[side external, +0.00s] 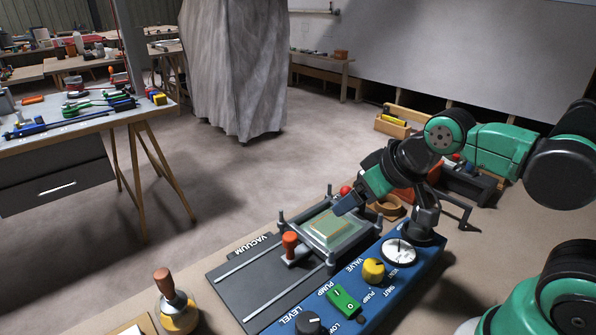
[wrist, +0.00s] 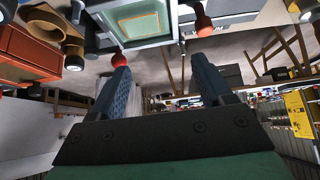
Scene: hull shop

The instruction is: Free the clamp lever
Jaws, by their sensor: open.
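A clamp lever with an orange handle (side external: 290,243) stands upright at the near-left corner of the grey frame (side external: 352,244) on the vacuum unit. What appears to be the same handle shows in the wrist view (wrist: 202,20), beyond the right fingertip. A red ball knob (side external: 345,190) is at the frame's far side. A red knob (wrist: 118,57) also shows close to the left fingertip; I cannot tell whether they touch. My gripper (side external: 349,204) hangs above the frame's far edge. Its two fingers (wrist: 160,72) are apart with nothing between them.
The blue control panel (side external: 390,278) carries a gauge (side external: 399,251), a yellow knob (side external: 374,270) and a green switch (side external: 343,300). A wooden ring (side external: 388,207) lies behind the frame. The dark plate with rails (side external: 262,285) is clear.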

